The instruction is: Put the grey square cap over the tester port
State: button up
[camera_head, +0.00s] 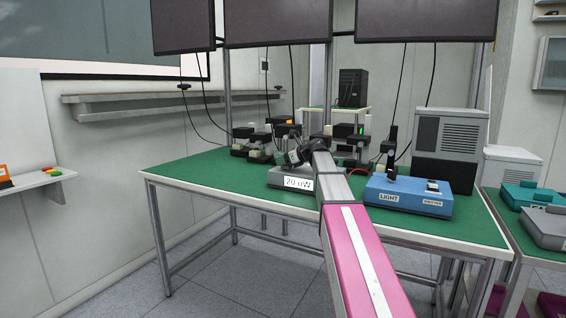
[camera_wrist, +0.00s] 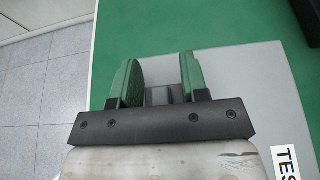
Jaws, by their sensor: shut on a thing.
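My gripper (camera_wrist: 160,80) has two green fingers, shut on a small grey piece, the cap (camera_wrist: 163,96), only partly visible between them. In the wrist view the fingers are above the grey top of the tester (camera_wrist: 240,72), near its left edge. The tester carries a white label starting "TES". In the head view the tester (camera_head: 285,179) sits on the green bench with a "20 uW" display, and my arm covers its right side. The gripper end shows small and dark above it there (camera_head: 300,154). The port cannot be made out in either view.
A blue box (camera_head: 408,197) marked LIGHT stands right of the tester. Several small dark devices (camera_head: 258,140) stand behind it. A large grey unit (camera_head: 449,148) is at the back right. The green bench top (camera_head: 195,178) is clear at the left.

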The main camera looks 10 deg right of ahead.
jog(key=shift+r, duration=0.3)
jog(key=shift+r, duration=1.95)
